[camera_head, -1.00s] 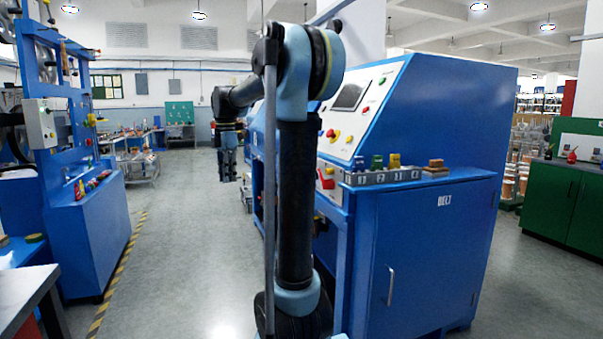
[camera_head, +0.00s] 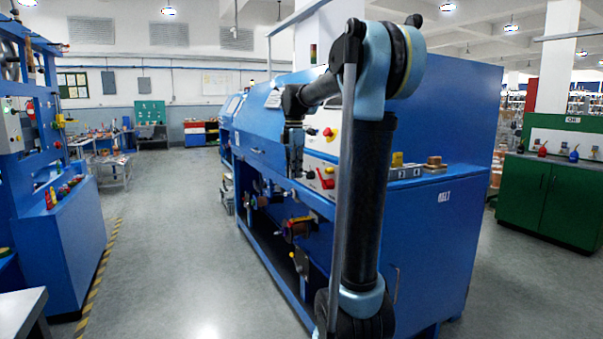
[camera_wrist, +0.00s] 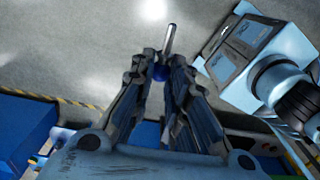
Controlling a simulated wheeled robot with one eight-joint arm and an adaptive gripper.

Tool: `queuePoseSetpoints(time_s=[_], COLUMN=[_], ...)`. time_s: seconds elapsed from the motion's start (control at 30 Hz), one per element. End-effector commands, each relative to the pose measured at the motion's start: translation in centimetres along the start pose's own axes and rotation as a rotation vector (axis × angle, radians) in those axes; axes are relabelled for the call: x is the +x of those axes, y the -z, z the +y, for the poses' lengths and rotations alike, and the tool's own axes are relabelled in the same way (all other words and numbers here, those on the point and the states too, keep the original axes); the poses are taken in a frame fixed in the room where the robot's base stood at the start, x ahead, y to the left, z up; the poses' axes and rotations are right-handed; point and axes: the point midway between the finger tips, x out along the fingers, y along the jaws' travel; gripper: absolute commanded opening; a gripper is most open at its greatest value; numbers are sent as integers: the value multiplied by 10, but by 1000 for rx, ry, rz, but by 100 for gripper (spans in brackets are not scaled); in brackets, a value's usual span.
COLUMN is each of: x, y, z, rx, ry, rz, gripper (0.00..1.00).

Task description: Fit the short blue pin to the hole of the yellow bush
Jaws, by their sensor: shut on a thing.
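My gripper (camera_head: 294,172) hangs fingers down in front of the blue machine in the head view. In the wrist view its fingers (camera_wrist: 163,75) are shut on the short blue pin. The pin's blue part (camera_wrist: 160,72) sits between the fingertips, and its bare metal shaft (camera_wrist: 170,40) sticks out beyond them. The pin is too small to make out in the head view. Small coloured parts, some yellow, show around the pulleys (camera_head: 298,228) in the machine's open lower bay, below my gripper. I cannot tell which of them is the yellow bush.
The blue machine (camera_head: 455,110) stands close on the right, with a numbered rack (camera_head: 405,173) on its ledge, partly hidden by my arm. Another blue machine (camera_head: 65,230) is at the left. A green cabinet (camera_head: 555,200) is at far right. The grey floor aisle (camera_head: 170,250) is clear.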

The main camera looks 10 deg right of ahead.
Motion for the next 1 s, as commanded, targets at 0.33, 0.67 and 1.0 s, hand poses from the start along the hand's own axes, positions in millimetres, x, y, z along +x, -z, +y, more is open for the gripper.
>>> queuePoseSetpoints(time_s=[0.33,0.67,1.0], x=[0,0,0], y=[1,-9,-36], z=[0,1,1], rx=[-2,-2,-1], ry=[0,0,0], rz=[0,0,0], gripper=[0,0,0])
